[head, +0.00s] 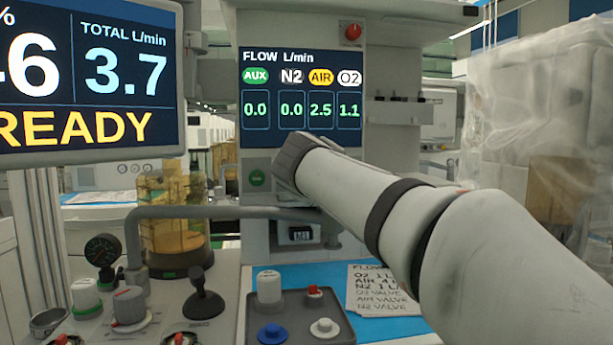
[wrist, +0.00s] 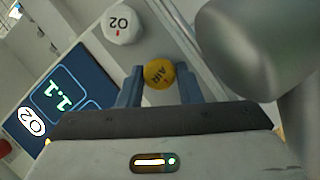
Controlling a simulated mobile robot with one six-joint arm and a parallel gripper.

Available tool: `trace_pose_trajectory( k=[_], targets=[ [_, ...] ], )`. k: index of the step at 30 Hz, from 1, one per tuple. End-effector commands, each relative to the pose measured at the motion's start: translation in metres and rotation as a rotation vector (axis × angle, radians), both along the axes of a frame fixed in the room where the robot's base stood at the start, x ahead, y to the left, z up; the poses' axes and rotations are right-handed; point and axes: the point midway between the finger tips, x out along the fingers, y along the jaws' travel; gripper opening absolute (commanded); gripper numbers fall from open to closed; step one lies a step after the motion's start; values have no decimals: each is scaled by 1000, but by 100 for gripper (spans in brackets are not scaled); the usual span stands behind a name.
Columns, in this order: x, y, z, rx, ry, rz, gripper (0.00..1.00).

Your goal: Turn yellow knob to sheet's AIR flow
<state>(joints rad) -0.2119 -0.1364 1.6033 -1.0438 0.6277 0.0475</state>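The yellow AIR knob (wrist: 159,73) sits between the two fingertips of my gripper (wrist: 160,84) in the wrist view. The fingers lie close against both sides of it, and its AIR label is tilted. In the head view my arm hides the knob, and the fingers do not show. The flow display (head: 300,97) reads AIR 2.5, O2 1.1, N2 0.0 and AUX 0.0. The flow sheet (head: 383,291) lies on the blue surface; its AIR line starts with 4, and my arm covers the rest.
The white O2 knob (wrist: 122,24) is beside the yellow knob. A grey tray (head: 290,308) with several knobs stands below. A monitor (head: 90,80) reading TOTAL 3.7 and READY is at left. A grey pipe (head: 230,212) crosses in front of the amber canister (head: 168,215). A plastic-wrapped stack (head: 545,120) is at right.

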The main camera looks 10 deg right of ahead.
Motion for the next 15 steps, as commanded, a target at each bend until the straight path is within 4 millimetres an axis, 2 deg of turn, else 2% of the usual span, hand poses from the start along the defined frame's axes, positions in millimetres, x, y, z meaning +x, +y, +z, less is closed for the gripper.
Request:
trace_pose_trajectory(
  k=[1, 6, 15],
  targets=[
    [0, 0, 0, 0, 0, 0, 36],
    [0, 0, 0, 0, 0, 0, 50],
    [-4, 2, 2, 1, -1, 1, 51]
  ],
)
